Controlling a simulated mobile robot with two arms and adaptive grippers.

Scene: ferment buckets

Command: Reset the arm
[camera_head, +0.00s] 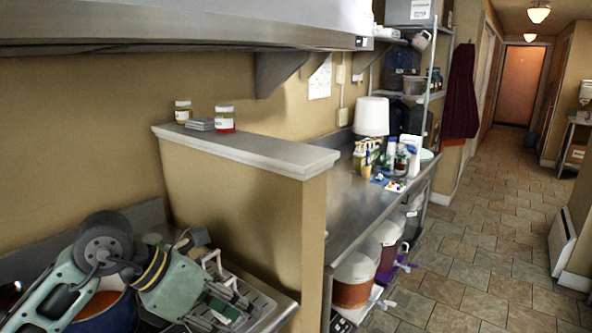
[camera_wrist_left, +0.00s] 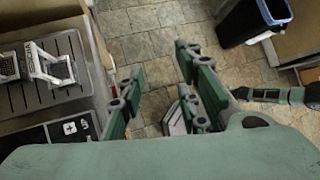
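My left arm comes in at the lower left of the head view, bent, with green links and grey and black joints. Its gripper (camera_head: 222,290) is over the metal counter near the ribbed drain tray. In the left wrist view the green fingers of the left gripper (camera_wrist_left: 155,75) are spread apart with nothing between them, and tiled floor shows beyond. The right gripper cannot be made out in the head view. A dark and green arm part shows at the right of the wrist view, but no gripper is clear on it.
A blue pot (camera_head: 105,312) with orange contents is beside the left arm. A half wall (camera_head: 240,205) with jars on its ledge divides the counters. Bottles and a lamp stand on the far counter (camera_head: 345,215), buckets below. The tiled aisle (camera_head: 480,260) is clear. A dark bin (camera_wrist_left: 248,22) stands on the floor.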

